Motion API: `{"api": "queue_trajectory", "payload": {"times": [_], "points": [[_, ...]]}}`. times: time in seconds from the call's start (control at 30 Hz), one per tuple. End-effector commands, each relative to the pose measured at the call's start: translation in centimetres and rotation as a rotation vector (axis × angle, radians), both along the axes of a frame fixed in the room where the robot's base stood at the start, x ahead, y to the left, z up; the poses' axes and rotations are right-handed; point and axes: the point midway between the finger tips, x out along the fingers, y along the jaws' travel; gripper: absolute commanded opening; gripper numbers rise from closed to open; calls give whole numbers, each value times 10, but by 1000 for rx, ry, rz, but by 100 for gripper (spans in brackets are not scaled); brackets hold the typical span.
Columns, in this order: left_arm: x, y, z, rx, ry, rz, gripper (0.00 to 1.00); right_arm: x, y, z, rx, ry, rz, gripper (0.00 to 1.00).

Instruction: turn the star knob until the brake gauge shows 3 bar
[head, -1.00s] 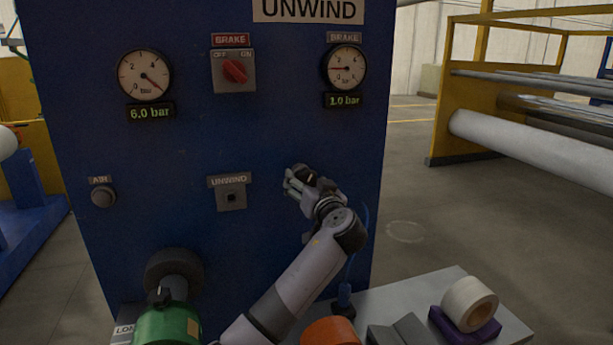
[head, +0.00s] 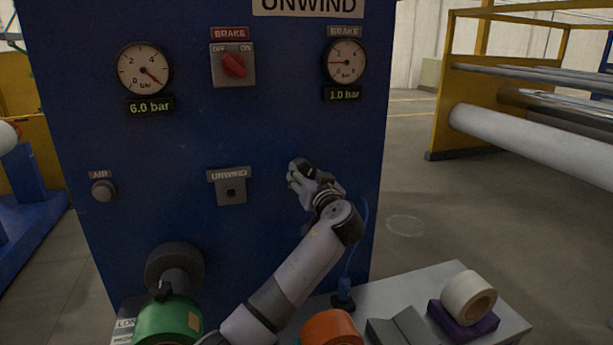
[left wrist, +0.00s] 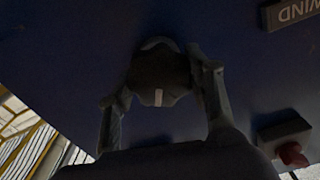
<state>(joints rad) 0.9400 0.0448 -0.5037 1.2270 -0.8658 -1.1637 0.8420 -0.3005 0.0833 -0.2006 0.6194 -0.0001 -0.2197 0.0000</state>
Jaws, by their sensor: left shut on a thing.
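The brake gauge (head: 344,62) is at the upper right of the blue panel. Its display (head: 344,94) reads 1.0 bar. In the left wrist view, the dark star knob (left wrist: 158,78) with a white mark sits between the fingers of my left gripper (left wrist: 163,88). The gripper is shut on it, one finger on each side. In the head view my left gripper (head: 304,178) is at the panel, below the brake gauge, and mostly covers the knob. My right gripper is not in view.
A second gauge (head: 145,70) reads 6.0 bar. A red brake switch (head: 233,66), an unwind button (head: 231,192) and an air knob (head: 103,189) are on the panel. Below right, a grey table (head: 410,292) holds tape rolls and blocks.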

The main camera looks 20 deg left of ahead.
Motion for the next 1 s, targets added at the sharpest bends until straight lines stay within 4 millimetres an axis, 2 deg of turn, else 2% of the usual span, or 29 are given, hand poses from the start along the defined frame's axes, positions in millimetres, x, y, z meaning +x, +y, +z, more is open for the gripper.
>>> {"api": "queue_trajectory", "payload": {"times": [0.13, 0.47, 1.0], "points": [[0, 0, 0, 0, 0, -1, 19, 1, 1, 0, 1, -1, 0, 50], [0, -1, -1, 44, 30, -1, 19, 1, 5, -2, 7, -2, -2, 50], [1, -2, 0, 405, 273, -2, 19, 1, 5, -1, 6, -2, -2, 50]]}}
